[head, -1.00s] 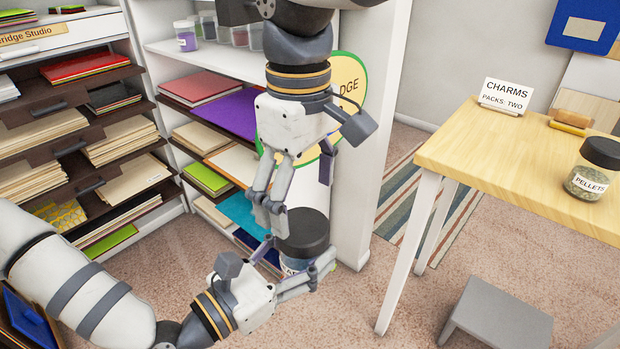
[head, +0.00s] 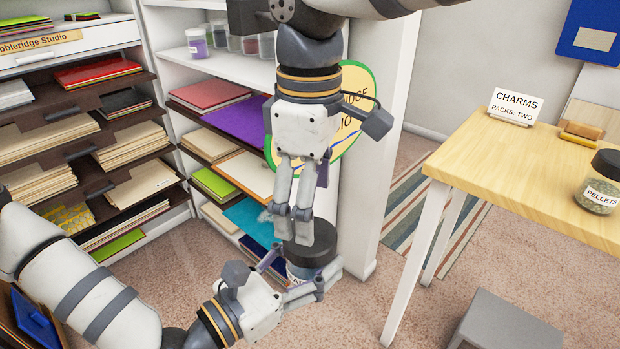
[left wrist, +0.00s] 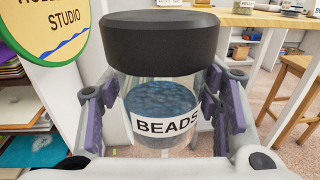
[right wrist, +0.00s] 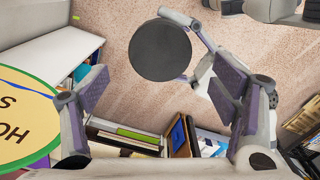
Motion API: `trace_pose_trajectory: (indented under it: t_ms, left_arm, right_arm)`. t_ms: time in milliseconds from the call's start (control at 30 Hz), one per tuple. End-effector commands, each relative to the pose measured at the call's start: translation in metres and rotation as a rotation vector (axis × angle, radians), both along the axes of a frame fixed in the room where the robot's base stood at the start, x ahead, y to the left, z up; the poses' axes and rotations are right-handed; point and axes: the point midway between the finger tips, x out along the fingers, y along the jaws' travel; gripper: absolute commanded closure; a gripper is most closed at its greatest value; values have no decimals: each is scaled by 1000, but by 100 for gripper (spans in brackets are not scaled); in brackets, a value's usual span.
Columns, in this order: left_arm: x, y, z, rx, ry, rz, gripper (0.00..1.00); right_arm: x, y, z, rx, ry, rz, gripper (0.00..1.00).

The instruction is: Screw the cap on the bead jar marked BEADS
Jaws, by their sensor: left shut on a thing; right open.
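The bead jar (left wrist: 160,105) is clear, holds blue beads and has a white BEADS label. It is upright in my left gripper (head: 308,284), which is shut on it in mid-air. The black cap (head: 312,253) sits on top of the jar; I cannot tell how tight it is. In the left wrist view the cap (left wrist: 160,42) looks level. My right gripper (head: 291,216) points down just above the cap. In the right wrist view its fingers are spread and empty, with the cap (right wrist: 160,50) beyond the fingertips.
A wooden table (head: 530,165) at the right holds a pellet jar (head: 598,185) and a CHARMS card (head: 516,106). A grey stool (head: 505,325) stands below. Paper shelves (head: 80,150) fill the left. A round studio sign (head: 352,135) is behind my right gripper.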

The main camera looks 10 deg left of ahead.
Motion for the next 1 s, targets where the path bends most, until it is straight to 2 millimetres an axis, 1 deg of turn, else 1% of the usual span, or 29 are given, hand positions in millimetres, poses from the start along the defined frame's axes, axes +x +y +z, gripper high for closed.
trace_pose_trajectory:
  t_ms: [33,100,200,300,433,667,767,800,900,1000]
  left_arm:
    - [0,0,0,-1,-2,0,100]
    - [0,0,0,-1,-2,0,100]
    - [0,0,1,-1,-2,0,100]
    - [0,0,1,-1,-2,0,100]
    - [0,0,1,-1,-2,0,100]
    - [0,0,1,-1,-2,0,100]
    - [0,0,1,-1,-2,0,100]
    - [0,0,1,-1,-2,0,100]
    - [0,0,1,-1,-2,0,100]
    - [0,0,1,-1,-2,0,100]
  right_arm:
    - [0,0,-10,-2,4,1,20]
    - [-1,0,-22,-1,3,1,20]
    - [0,0,-36,-1,1,0,20]
    - [0,0,-46,-2,1,0,20]
    - [0,0,-51,-1,-1,-1,20]
    - [0,0,-51,0,-1,-1,20]
    - [0,0,-51,0,-1,-1,40]
    - [0,0,-51,0,-1,-1,49]
    - [0,0,-51,0,-1,-1,70]
    - [0,0,-51,0,-1,-1,71]
